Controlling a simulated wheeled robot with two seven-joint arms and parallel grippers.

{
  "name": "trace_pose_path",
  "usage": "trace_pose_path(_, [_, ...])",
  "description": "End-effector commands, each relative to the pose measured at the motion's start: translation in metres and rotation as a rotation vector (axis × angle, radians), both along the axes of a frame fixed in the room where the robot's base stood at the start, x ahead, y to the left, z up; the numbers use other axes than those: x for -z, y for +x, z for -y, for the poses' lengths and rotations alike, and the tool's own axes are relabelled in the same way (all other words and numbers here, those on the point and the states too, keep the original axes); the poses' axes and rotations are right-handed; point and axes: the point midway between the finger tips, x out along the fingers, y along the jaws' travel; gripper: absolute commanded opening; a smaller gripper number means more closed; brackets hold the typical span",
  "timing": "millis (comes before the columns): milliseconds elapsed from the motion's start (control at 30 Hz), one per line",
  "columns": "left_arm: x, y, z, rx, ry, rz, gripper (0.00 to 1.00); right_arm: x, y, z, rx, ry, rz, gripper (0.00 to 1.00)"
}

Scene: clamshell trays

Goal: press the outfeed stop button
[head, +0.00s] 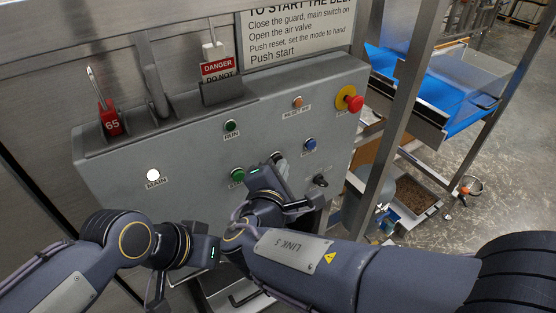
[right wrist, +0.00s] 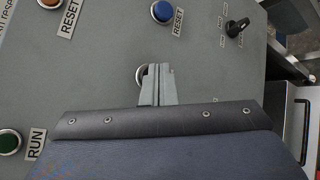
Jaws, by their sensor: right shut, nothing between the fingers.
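A grey control panel (head: 200,145) fills the middle of the head view. My right gripper (head: 278,160) is shut and empty, its fingertips at the panel's lower middle. In the right wrist view the closed fingertips (right wrist: 156,80) cover most of a round silver-rimmed button (right wrist: 140,74). Its cap colour and label are hidden, so I cannot tell whether it is the outfeed stop button, nor whether the fingers touch it. The green button (head: 237,174) is left of the gripper; the blue reset button (head: 310,145) is up and right. My left gripper is low at left, its fingers unclear.
A red emergency knob on yellow (head: 352,102) sticks out at the panel's upper right. A black selector (head: 320,181) is right of my right gripper. A danger tag (head: 218,68) and a red 65 tag (head: 110,122) stand on top. A metal post (head: 398,115) rises at right.

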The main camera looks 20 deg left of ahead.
Motion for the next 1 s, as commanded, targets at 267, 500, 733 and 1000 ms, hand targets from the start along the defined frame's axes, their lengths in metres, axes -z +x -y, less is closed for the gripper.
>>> trace_pose_path(267, [0.009,0.000,0.000,0.000,0.000,0.000,0.36,0.000,-0.007,0.010,0.000,0.000,0.001,0.00])
trace_pose_path(500, [0.008,0.000,0.000,0.000,0.000,0.000,0.36,0.000,-0.008,0.010,-0.001,0.000,0.001,0.00])
trace_pose_path(733, [0.016,0.000,0.000,0.000,0.000,0.000,0.36,0.002,-0.018,0.022,-0.001,0.002,0.000,0.00])
trace_pose_path(1000, [0.025,0.000,0.000,0.000,0.000,0.000,0.36,0.001,-0.034,0.043,-0.001,0.001,0.000,0.00])
